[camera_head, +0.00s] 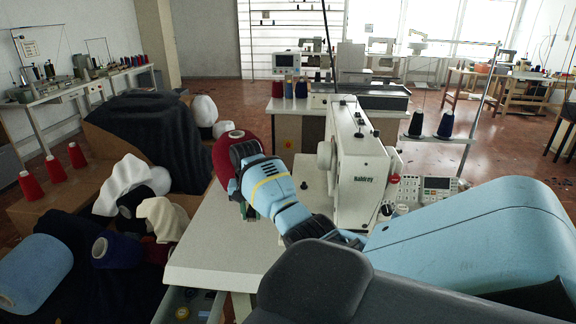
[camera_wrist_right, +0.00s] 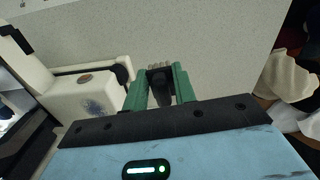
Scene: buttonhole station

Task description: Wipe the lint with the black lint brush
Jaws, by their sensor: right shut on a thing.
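My right gripper (camera_wrist_right: 160,88) has green fingers, shut on the black lint brush (camera_wrist_right: 161,88). The brush's dark body lies between the fingers in the right wrist view, with pale brownish bristle-like bits at its far end. In the head view, my right arm's blue wrist hides most of the gripper (camera_head: 250,211); a little green shows above the white sewing table (camera_head: 212,247). The brush is hidden there. I cannot tell whether it touches the tabletop. I cannot make out separate lint in either view. My left gripper is not in view.
A white sewing machine (camera_head: 362,175) stands on the table right of my right wrist. A dark red spool (camera_head: 226,150) shows behind the wrist. Cloth and yarn rolls, including a blue roll (camera_head: 35,272), crowd the left side. The table's front left is bare.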

